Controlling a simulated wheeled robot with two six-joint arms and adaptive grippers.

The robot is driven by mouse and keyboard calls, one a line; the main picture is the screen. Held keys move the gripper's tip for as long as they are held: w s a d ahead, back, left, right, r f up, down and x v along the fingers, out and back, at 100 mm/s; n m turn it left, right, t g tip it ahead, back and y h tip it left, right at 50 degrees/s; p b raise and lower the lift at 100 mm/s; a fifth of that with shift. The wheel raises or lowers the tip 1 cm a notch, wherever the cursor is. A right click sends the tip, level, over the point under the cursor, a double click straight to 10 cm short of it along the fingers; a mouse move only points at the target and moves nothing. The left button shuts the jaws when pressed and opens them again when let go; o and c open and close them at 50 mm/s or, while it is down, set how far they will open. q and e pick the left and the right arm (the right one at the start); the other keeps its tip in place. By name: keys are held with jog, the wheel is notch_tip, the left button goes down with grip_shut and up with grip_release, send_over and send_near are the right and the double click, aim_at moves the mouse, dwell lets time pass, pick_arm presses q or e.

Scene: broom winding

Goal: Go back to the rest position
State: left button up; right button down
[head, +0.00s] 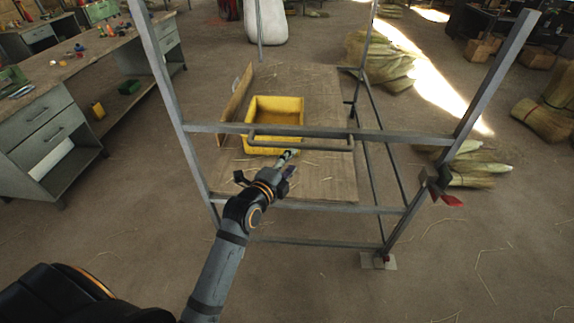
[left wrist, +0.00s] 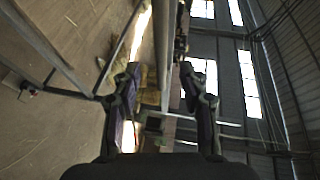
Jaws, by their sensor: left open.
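My left gripper (head: 288,168) is at the end of my left arm, just in front of the near bars of a grey metal frame. It overlaps the frame's low shelf in the head view. In the left wrist view my left gripper (left wrist: 164,85) has its two dark fingers spread wide, with nothing clearly held between them. A small pale-tipped rod (head: 286,157) shows just beyond the fingers in the head view; I cannot tell whether it touches them. My right gripper is not in view.
The grey metal frame (head: 400,136) stands close around my left gripper. A yellow bin (head: 262,134) sits on its board shelf (head: 330,180). A workbench with drawers (head: 40,120) stands at left. Straw bundles (head: 375,62) lie behind and at right (head: 475,170).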

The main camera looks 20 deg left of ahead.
pick_arm(q)
jog(key=shift+v, duration=0.8)
jog(key=s+a+f+n+g+y, duration=0.1)
jog(key=s+f+n+g, duration=0.15)
jog(key=f, duration=0.95)
jog(key=s+a+f+n+g, duration=0.1)
jog(key=s+f+n+g, duration=0.15)
jog(key=f, duration=0.95)
jog(key=s+a+f+n+g+y, duration=0.15)
jog(key=s+f+n, duration=0.25)
jog(key=f, duration=0.7)
jog(key=s+a+f+n+g, duration=0.3)
jog(key=s+f+n+g, duration=0.2)
jog(key=s+f, duration=1.1)
jog(key=s+a+f+n+g, duration=0.1)
jog(key=s+f+n, duration=0.1)
jog(key=s, duration=0.7)
jog(key=s+a+f+n+g, duration=0.1)
jog(key=s+f, duration=0.3)
jog(key=s, duration=0.6)
jog(key=shift+a+f+n+g, duration=0.15)
jog(key=shift+f+n+g, duration=0.25)
jog(key=shift+n+g, duration=0.25)
